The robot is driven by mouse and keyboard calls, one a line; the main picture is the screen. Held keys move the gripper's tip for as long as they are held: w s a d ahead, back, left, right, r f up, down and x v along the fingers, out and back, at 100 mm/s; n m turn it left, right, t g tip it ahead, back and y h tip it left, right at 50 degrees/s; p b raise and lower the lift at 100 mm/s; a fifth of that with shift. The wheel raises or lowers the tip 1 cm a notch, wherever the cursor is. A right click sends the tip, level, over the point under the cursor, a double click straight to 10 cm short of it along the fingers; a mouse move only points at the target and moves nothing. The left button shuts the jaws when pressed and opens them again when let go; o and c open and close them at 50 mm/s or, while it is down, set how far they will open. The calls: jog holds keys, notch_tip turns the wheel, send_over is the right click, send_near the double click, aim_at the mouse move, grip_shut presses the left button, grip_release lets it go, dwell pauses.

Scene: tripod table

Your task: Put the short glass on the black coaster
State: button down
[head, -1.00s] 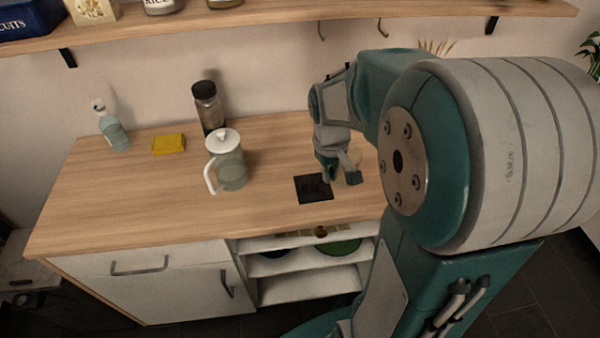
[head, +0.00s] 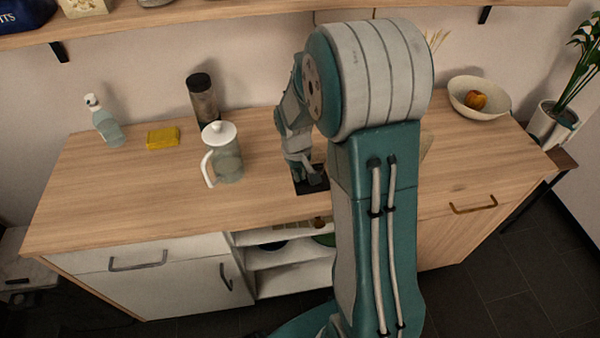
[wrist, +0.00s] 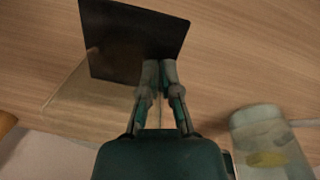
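The black coaster (wrist: 135,35) lies flat on the wooden counter, at the top left of the wrist view. In the head view a part of it (head: 312,189) shows below my gripper (head: 306,176). In the wrist view my gripper's fingertips (wrist: 159,70) are close together at the coaster's edge. A clear short glass (wrist: 85,95) shows faintly left of the fingers, overlapping the coaster's corner in the picture. The fingers appear shut on its wall. Its base and height above the counter cannot be made out. In the head view my arm hides most of it.
A glass pitcher with a white lid (head: 224,160) stands left of the coaster. Behind are a dark-lidded jar (head: 203,98), a yellow sponge (head: 163,138) and a spray bottle (head: 105,122). A fruit bowl (head: 478,100) stands right. A shelf (head: 250,14) hangs above.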

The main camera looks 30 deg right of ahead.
jog(key=shift+a, duration=0.25)
jog(key=c, duration=1.2)
grip_release()
jog(key=shift+d, duration=0.1)
jog(key=o, duration=0.4)
jog(key=shift+d, duration=0.15)
jog(key=shift+d+f, duration=0.1)
jog(key=shift+d, duration=0.1)
